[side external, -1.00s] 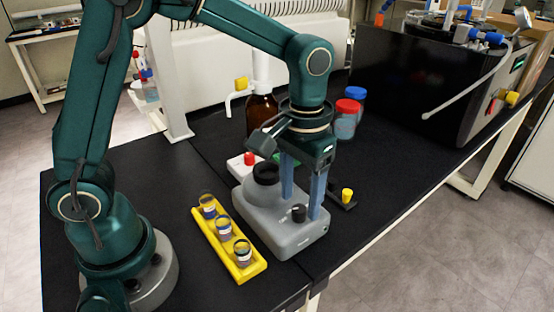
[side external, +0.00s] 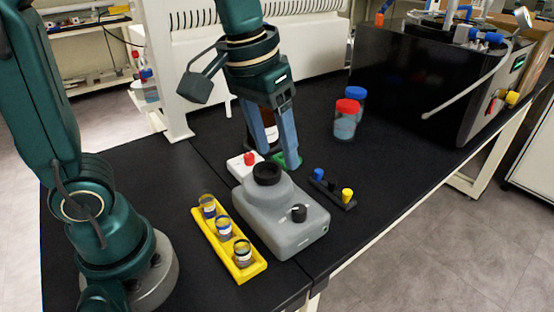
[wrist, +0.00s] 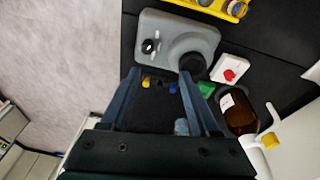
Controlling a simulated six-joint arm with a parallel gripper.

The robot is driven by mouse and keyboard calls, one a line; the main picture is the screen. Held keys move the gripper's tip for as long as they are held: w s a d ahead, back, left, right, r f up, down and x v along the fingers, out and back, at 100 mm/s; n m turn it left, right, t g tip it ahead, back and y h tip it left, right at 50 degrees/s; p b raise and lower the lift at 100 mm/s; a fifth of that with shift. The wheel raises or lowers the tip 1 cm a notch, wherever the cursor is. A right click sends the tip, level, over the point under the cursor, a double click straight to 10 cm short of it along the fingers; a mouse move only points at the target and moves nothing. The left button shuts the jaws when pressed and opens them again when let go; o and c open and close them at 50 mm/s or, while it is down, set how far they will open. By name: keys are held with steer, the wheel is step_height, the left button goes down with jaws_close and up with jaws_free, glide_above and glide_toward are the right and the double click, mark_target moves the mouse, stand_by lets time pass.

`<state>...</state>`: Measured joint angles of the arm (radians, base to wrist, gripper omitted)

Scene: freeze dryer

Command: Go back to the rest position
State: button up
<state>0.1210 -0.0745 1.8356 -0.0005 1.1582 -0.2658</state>
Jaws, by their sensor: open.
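My gripper (side external: 276,150) is open and empty, pointing down in the side view. It is raised above the bench behind the grey vortex mixer (side external: 280,212). In the wrist view its two blue fingers (wrist: 160,85) are spread apart with nothing held between them. The mixer has a black cup on top and a black knob, and it also shows in the wrist view (wrist: 165,35). A yellow rack (side external: 217,248) with 3 small vials stands to the left of the mixer.
A white box with a red button (side external: 240,168) sits behind the mixer. A brown bottle is partly hidden behind my fingers. Jars with red (side external: 346,120) and blue lids stand farther back. A black holder (side external: 331,192) with blue and yellow pieces lies right of the mixer. A black machine (side external: 400,85) stands at the back right.

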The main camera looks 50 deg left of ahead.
steer(key=s+a+f+m+t, duration=0.1)
steer(key=s+a+f+t, duration=0.1)
steer(key=s, duration=0.6)
steer(key=shift+s+a+f+m+t, duration=0.2)
steer(key=shift+a+m+t, duration=0.1)
steer(key=shift+a+t, duration=0.2)
